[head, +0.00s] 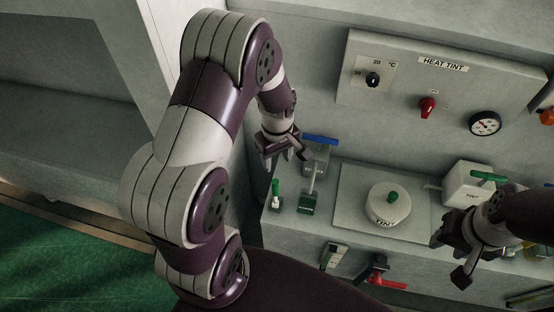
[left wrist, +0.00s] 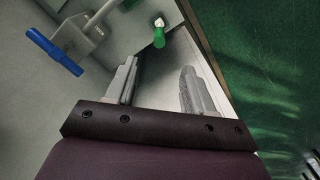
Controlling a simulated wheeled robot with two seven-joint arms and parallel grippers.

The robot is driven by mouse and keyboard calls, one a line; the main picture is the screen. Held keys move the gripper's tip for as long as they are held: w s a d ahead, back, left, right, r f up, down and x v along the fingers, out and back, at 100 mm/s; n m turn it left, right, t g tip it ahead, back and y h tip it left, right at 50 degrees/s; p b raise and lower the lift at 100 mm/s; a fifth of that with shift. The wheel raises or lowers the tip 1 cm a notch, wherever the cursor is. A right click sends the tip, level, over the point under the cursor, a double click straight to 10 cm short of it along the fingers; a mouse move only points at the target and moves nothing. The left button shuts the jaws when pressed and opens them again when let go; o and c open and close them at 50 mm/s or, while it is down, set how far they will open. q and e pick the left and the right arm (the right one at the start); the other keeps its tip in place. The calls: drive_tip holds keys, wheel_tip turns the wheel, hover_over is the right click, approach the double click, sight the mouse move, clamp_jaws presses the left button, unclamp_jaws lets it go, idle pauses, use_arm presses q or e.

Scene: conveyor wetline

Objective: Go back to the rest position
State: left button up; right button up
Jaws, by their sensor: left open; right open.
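My left gripper (head: 284,147) is open and empty near the left end of the counter, beside a blue-handled valve (head: 320,140). In the left wrist view its two fingers (left wrist: 157,92) stand apart with nothing between them. The blue handle (left wrist: 54,52) shows there at the upper left, apart from the fingers. A small green-capped bottle (left wrist: 159,38) shows beyond the fingertips. My right gripper (head: 451,258) is open over the right part of the counter, in front of a white box with a green handle (head: 470,185). No object shows in its jaws.
A pot labelled TINT (head: 388,205) sits on a square plate mid-counter. The green-capped bottle (head: 276,195) and a green-based stand (head: 308,203) are left of it. A HEAT TINT panel (head: 440,95) is on the wall. A red-handled valve (head: 379,270) is on the counter's front. Green floor (head: 60,260) lies at left.

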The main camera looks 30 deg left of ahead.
use_arm(q)
drive_tip(key=s+d+r+m+t, duration=0.1)
drive_tip(key=s+d+r+m, duration=0.3)
drive_tip(key=s+r+m, duration=0.4)
wheel_tip(320, 180, up, 2)
drive_tip(key=m, duration=0.4)
drive_tip(key=shift+s+d+r, duration=0.15)
drive_tip(key=shift+s, duration=0.1)
